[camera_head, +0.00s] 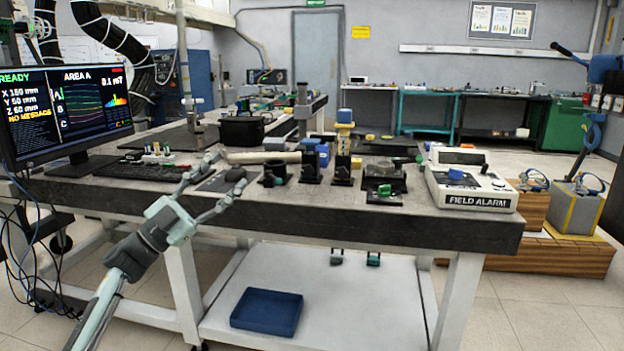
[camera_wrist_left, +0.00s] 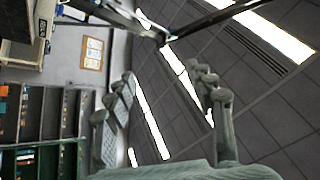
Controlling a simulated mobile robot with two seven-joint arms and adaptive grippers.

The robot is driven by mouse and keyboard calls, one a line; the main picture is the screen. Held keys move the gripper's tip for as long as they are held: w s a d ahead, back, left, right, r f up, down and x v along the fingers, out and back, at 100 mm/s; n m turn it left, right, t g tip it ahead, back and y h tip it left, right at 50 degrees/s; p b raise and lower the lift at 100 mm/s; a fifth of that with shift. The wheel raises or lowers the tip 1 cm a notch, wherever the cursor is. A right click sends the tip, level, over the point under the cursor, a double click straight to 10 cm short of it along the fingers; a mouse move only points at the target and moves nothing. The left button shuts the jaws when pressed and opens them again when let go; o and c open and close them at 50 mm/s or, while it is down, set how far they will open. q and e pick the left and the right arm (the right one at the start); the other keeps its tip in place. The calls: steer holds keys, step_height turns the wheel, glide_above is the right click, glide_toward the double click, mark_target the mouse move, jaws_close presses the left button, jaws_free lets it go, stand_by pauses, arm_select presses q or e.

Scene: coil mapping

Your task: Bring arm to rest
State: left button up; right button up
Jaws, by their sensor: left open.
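My left gripper (camera_head: 222,180) is raised in front of the front edge of the grey-topped workbench (camera_head: 300,215), at the left-centre of the head view. Its two fingers are spread wide apart with nothing between them. In the left wrist view the open fingers (camera_wrist_left: 165,110) frame only the ceiling lights and part of the far wall. The arm comes up from the lower left. My right gripper is in neither view.
A monitor (camera_head: 65,110) and keyboard (camera_head: 140,167) stand at the bench's left. Black holders (camera_head: 310,166) and small fixtures line the middle. A white field alarm box (camera_head: 470,182) sits at the right. A blue tray (camera_head: 267,311) lies on the lower shelf.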

arm_select(q)
steer(key=w+a+f+n+t+y, duration=0.4)
steer(key=w+a+n+t+y, duration=0.5)
steer(key=a+n+y, duration=0.7)
steer(key=a+f+n+g+y, duration=0.2)
steer(key=a+f+g+y, duration=0.3)
steer(key=f, duration=0.4)
steer(key=a+f+n+g+y, duration=0.1)
steer(key=a+f+g+y, duration=0.15)
steer(key=f+g, duration=0.5)
steer(key=s+d+f+g+h, duration=0.1)
steer(key=s+d+f+g, duration=0.15)
steer(key=s+f, duration=0.85)
steer(key=s+d+f+g, duration=0.1)
steer(key=s+d+f, duration=0.3)
steer(key=s+f, duration=0.7)
steer(key=s+d+f+g, duration=0.2)
steer(key=s+d+f, duration=0.1)
steer(key=s+f, duration=0.6)
steer(key=s+d+f+g+h, duration=0.1)
steer(key=s+d+f, duration=0.3)
steer(key=s, duration=1.2)
step_height(320, 180, down, 5)
steer(key=shift+s+d+r+m+g, duration=0.15)
steer(key=shift+s+m+g, duration=0.15)
steer(key=shift+g, duration=0.4)
steer(key=shift+h, duration=0.25)
